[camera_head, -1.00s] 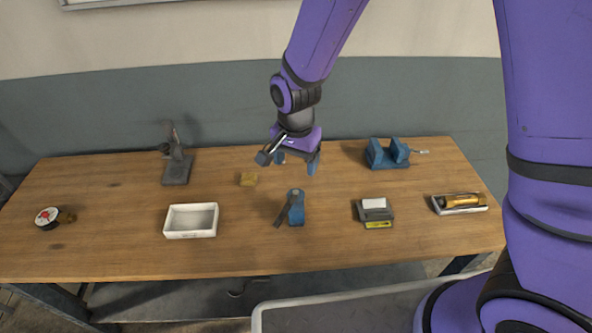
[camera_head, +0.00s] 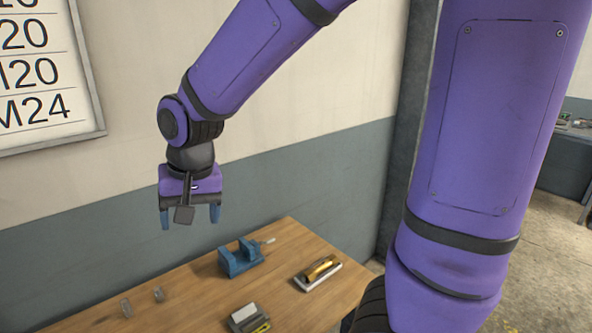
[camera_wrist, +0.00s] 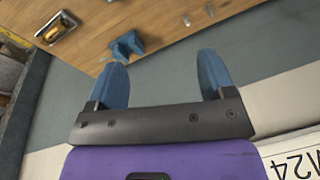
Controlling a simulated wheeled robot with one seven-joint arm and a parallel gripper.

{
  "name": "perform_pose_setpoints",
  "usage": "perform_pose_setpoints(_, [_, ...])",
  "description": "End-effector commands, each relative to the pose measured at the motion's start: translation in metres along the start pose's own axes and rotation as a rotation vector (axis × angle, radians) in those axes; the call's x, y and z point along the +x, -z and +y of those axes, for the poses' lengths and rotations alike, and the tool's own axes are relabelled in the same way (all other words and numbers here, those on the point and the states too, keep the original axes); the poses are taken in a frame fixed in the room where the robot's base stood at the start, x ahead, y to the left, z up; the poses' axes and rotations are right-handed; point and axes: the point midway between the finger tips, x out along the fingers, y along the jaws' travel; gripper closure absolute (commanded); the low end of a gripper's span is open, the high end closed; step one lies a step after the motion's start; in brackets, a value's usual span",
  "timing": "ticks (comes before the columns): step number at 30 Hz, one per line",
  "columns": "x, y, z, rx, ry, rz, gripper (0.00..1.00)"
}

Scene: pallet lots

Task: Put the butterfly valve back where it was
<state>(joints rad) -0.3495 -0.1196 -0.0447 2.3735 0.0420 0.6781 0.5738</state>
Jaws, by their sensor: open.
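My gripper (camera_head: 190,216) hangs in the air above the back of the wooden table (camera_head: 185,290), in front of the wall. Its two blue fingers are spread with nothing between them, as the wrist view (camera_wrist: 160,65) also shows. The butterfly valve is not seen in either current view. A blue object with a dark lever, which looks like the valve, stood at the table's middle in the earlier head view. Two small grey upright pieces (camera_head: 127,307) and (camera_head: 158,295) stand apart on the table, left of the vise; I cannot tell what they are.
A blue vise (camera_head: 240,258) stands near the table's back right. A grey device with a yellow label (camera_head: 248,318) is at the bottom. A sign (camera_head: 45,75) hangs on the wall.

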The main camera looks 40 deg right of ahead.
Motion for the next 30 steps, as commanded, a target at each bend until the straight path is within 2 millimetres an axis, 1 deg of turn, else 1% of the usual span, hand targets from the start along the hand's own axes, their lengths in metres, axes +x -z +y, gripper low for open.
perform_pose_setpoints(1, [-0.017,-0.002,0.013,-0.017,0.011,0.026,0.24])
perform_pose_setpoints(6, [-0.061,-0.017,0.051,-0.097,0.021,0.095,0.24])
perform_pose_setpoints(12, [-0.102,-0.045,0.092,-0.191,0.009,0.18,0.24])
perform_pose_setpoints(15, [-0.118,-0.061,0.109,-0.235,-0.006,0.22,0.24])
perform_pose_setpoints(18, [-0.128,-0.076,0.122,-0.272,-0.023,0.251,0.24])
perform_pose_setpoints(22, [-0.135,-0.088,0.133,-0.303,-0.04,0.274,0.24])
perform_pose_setpoints(25, [-0.137,-0.092,0.136,-0.314,-0.047,0.281,0.24])
perform_pose_setpoints(30, [-0.137,-0.093,0.137,-0.318,-0.048,0.282,0.24])
